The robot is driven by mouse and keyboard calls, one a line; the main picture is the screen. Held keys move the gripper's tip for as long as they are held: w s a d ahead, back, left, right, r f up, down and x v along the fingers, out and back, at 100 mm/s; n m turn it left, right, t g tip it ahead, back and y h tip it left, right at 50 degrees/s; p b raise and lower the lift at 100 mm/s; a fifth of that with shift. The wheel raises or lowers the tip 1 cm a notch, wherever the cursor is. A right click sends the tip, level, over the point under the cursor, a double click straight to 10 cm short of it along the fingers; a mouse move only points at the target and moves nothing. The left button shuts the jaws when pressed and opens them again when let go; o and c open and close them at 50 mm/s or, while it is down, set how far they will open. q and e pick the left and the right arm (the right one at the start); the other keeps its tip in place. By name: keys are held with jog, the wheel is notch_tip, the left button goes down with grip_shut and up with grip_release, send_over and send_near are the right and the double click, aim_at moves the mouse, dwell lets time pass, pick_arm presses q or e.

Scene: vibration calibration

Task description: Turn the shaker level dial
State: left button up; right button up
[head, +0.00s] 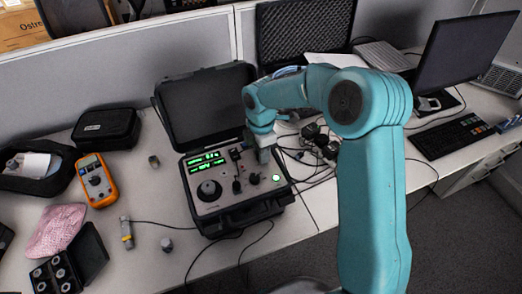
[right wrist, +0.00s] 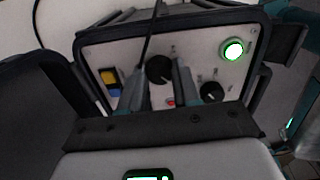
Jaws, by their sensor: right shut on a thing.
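The shaker unit (head: 240,208) is an open black case with a light panel and green lit readouts (head: 206,160). Its panel has a large black knob (head: 209,190), a smaller black knob (head: 254,178) and a lit green button (head: 276,177). My right gripper (head: 263,156) is down at the panel's right side. In the right wrist view its fingers stand on either side of a black dial (right wrist: 159,68) and are shut on it. A smaller dial (right wrist: 211,92) and the green button (right wrist: 232,49) are to the right. The labels are too small to read. My left gripper is not in view.
An orange multimeter (head: 96,181), a black pouch (head: 106,128) and a pink cloth (head: 57,230) lie left of the unit. Cables and black adapters (head: 318,139) lie to its right. A monitor (head: 462,52) and keyboard (head: 452,137) stand at the far right.

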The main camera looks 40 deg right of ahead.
jog(key=o, duration=1.1)
jog(key=shift+c, duration=0.2)
notch_tip(320, 180, up, 16)
jog(key=shift+r, duration=0.15)
jog(key=shift+r, duration=0.1)
